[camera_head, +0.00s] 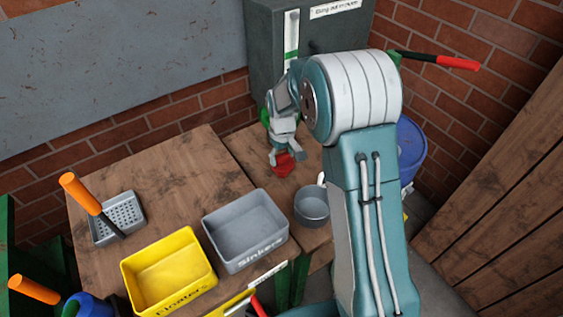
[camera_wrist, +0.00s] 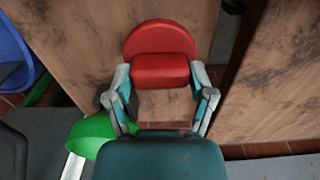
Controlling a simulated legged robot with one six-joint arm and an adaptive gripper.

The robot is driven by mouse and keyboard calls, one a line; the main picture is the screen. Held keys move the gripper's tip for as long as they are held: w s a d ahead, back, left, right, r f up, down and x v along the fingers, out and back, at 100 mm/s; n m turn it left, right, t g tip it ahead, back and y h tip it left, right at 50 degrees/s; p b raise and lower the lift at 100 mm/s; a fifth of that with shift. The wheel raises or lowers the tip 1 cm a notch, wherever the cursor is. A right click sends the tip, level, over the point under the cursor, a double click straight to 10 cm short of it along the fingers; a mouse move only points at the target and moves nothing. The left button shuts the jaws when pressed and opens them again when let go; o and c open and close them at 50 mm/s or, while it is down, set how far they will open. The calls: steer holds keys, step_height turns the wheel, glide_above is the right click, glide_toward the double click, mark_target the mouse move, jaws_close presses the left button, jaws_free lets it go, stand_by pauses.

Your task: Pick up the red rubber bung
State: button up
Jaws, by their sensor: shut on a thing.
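The red rubber bung (camera_head: 283,164) is between the fingertips of my gripper (camera_head: 280,150), above or on the wooden bench behind the grey bin. In the wrist view the red bung (camera_wrist: 160,55) shows a rounded top and a flat front face, with one finger at each side of it. My gripper (camera_wrist: 162,85) is shut on the bung. Whether the bung touches the wood beneath it is hard to tell.
A grey pot (camera_head: 312,212) is right of the bins. A perforated tray (camera_head: 103,234) lies left. A dark cabinet (camera_head: 262,60) stands behind. A green round thing (camera_wrist: 95,135) is near my gripper.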

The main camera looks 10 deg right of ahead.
steer(key=s+r, duration=0.9)
steer(key=s, duration=0.4)
steer(key=shift+s+d+r, duration=0.15)
steer(key=shift+s+d, duration=0.15)
steer(key=shift+d, duration=0.1)
steer(key=o, duration=0.7)
steer(key=c, duration=0.3)
